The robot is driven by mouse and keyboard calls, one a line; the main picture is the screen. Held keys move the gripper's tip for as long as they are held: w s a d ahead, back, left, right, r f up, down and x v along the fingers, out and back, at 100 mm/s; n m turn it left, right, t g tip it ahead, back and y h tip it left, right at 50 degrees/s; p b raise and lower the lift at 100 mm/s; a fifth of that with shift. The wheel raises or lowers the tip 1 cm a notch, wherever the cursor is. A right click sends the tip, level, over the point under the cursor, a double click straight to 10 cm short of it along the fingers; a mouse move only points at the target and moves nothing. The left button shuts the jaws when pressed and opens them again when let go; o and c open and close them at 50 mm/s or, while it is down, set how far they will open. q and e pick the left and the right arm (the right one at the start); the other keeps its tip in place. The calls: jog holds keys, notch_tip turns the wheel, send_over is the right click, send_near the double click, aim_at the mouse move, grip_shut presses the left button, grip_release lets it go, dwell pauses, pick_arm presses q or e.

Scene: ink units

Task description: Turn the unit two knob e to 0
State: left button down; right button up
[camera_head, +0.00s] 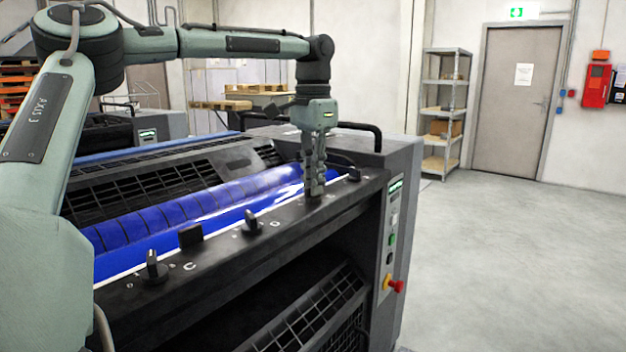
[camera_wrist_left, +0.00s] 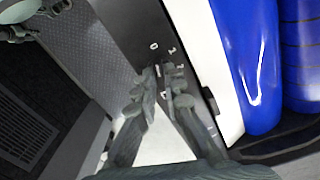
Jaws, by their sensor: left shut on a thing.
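My left gripper (camera_head: 314,192) points straight down at the right end of the unit's dark front rail (camera_head: 215,258). Its fingers are shut on a knob there, which they almost wholly hide in the head view. In the left wrist view the two fingertips (camera_wrist_left: 164,92) close around the knob, and the printed marks 0 (camera_wrist_left: 154,46) and 1 (camera_wrist_left: 172,50) show just beyond them. The knob's letter and exact pointer angle cannot be made out. My right gripper is not in view.
Two more black knobs, one at the near left (camera_head: 152,266) and one in the middle (camera_head: 250,222), stand on the same rail. A blue ink roller (camera_head: 190,212) lies behind it. A red emergency button (camera_head: 397,286) is on the end panel. The floor at right is clear.

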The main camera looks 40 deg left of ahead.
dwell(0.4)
pick_arm(q)
jog(key=c, duration=1.6)
grip_release()
jog(key=shift+r, duration=0.1)
notch_tip(320, 180, up, 12)
jog(key=shift+f, duration=0.1)
jog(key=shift+a, duration=0.1)
